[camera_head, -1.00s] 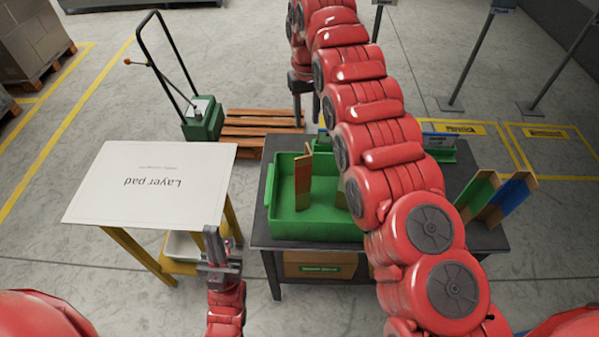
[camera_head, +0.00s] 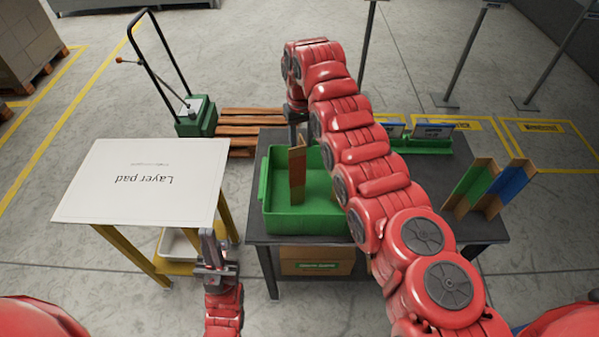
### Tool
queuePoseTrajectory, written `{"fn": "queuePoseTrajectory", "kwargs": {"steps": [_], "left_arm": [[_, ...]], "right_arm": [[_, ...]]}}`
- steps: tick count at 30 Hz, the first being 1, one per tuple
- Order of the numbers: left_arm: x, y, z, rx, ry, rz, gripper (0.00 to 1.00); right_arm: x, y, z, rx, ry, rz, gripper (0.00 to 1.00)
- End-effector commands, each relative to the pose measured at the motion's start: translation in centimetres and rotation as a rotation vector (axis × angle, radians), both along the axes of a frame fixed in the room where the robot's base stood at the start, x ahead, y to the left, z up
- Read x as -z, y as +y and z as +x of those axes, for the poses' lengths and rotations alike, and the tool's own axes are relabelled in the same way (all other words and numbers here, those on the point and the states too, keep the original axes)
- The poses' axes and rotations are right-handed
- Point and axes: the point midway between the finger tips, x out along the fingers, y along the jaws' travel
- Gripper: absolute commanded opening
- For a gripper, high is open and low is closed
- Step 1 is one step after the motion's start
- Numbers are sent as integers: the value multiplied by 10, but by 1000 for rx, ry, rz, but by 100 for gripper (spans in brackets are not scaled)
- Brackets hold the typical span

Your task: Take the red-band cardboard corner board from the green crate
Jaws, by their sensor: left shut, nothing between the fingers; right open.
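The green crate (camera_head: 275,222) stands on the dark table. A brown corner board (camera_head: 297,180) stands upright inside it, with a reddish tint; its band is too small to make out clearly. My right arm reaches across the crate from the lower right. My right gripper (camera_head: 293,124) points down just above the board's top, partly hidden behind its own wrist; it is open, and I cannot tell whether the fingers are around the board. My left gripper (camera_head: 211,244) is shut and empty, beside the layer pad table, well left of the crate.
Green (camera_head: 470,187) and blue (camera_head: 509,189) corner boards stand at the table's right side. A white layer pad (camera_head: 145,180) lies on the yellow-legged table at left. A pallet jack (camera_head: 196,117) and wooden pallet (camera_head: 235,128) are behind. My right arm hides the crate's right part.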

Motion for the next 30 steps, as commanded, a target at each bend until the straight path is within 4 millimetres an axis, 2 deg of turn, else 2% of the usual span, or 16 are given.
{"fn": "queuePoseTrajectory", "kwargs": {"steps": [6, 9, 12, 19, 26, 30], "left_arm": [[-31, 0, 0, 0, 0, 0, 0], [-29, 0, 0, 0, 0, 0, 0], [-31, 0, 0, 0, 0, 0, 0], [-30, 0, 0, 0, 0, 0, 0], [-30, 0, 0, 0, 0, 0, 0], [-30, 0, 0, 0, 0, 0, 0]], "right_arm": [[20, -5, 0, 0, 6, -1, 41], [37, -4, 1, -1, 3, -2, 41], [46, -5, 1, 0, 1, -1, 41], [49, -5, 2, -1, -2, 0, 41], [49, -5, 2, 0, -1, -1, 0], [49, -5, 2, 0, -1, -1, 0]]}}
